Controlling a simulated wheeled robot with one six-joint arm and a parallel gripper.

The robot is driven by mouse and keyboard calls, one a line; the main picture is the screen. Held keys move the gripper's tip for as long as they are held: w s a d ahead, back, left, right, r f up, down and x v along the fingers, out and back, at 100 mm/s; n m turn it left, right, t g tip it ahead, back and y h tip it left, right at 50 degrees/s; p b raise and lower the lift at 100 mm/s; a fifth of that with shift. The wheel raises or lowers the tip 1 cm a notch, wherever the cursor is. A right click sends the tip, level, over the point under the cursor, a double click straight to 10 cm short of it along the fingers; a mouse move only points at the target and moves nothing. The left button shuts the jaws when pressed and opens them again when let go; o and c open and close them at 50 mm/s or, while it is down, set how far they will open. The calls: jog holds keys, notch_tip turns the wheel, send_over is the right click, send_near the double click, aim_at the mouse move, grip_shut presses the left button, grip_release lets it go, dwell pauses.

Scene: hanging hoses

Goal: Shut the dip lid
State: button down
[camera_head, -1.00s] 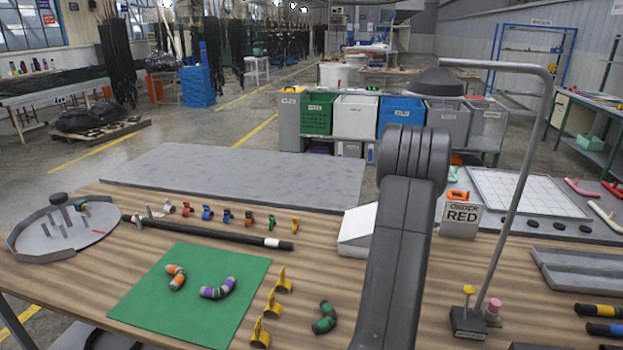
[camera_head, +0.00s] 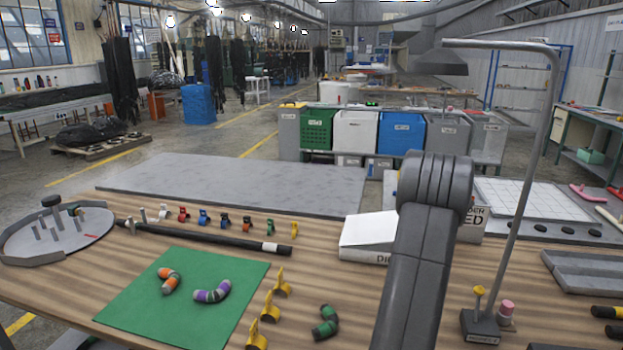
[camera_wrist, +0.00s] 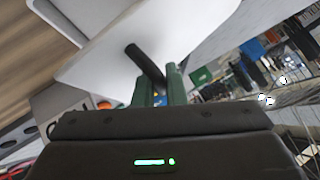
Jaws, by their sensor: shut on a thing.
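The dip box (camera_head: 366,234) is white with a sloping top, and part of its label shows on the front. It stands on the bench left of my arm, which hides its right part. In the wrist view a white panel (camera_wrist: 195,28), which looks like the lid, fills the top middle and is tilted. A dark rod-like handle (camera_wrist: 140,60) stands out from it. My gripper (camera_wrist: 160,85) has green fingers shut on this handle's near end. My gripper is hidden behind my arm in the head view. How far the lid is open cannot be told.
A grey stand with a tall bent pole (camera_head: 515,190) is right of my arm. A green mat (camera_head: 185,295) with two hose pieces and several yellow clips (camera_head: 270,308) lie left. A grey slab (camera_head: 235,185) lies behind.

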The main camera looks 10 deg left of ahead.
jog(key=shift+d+f+m+y+b, duration=0.15)
jog(key=shift+d+f+y+b, duration=0.15)
jog(key=shift+f+b, duration=0.65)
jog(key=shift+d+f+m+y+b, duration=0.2)
jog(key=shift+f+y+b, duration=0.15)
jog(key=shift+f+b, duration=0.6)
jog(key=shift+d+f+m+y+b, duration=0.2)
jog(key=shift+f+y+b, duration=0.15)
jog(key=shift+f+b, duration=0.6)
jog(key=shift+b, duration=0.6)
jog(key=shift+r, duration=0.15)
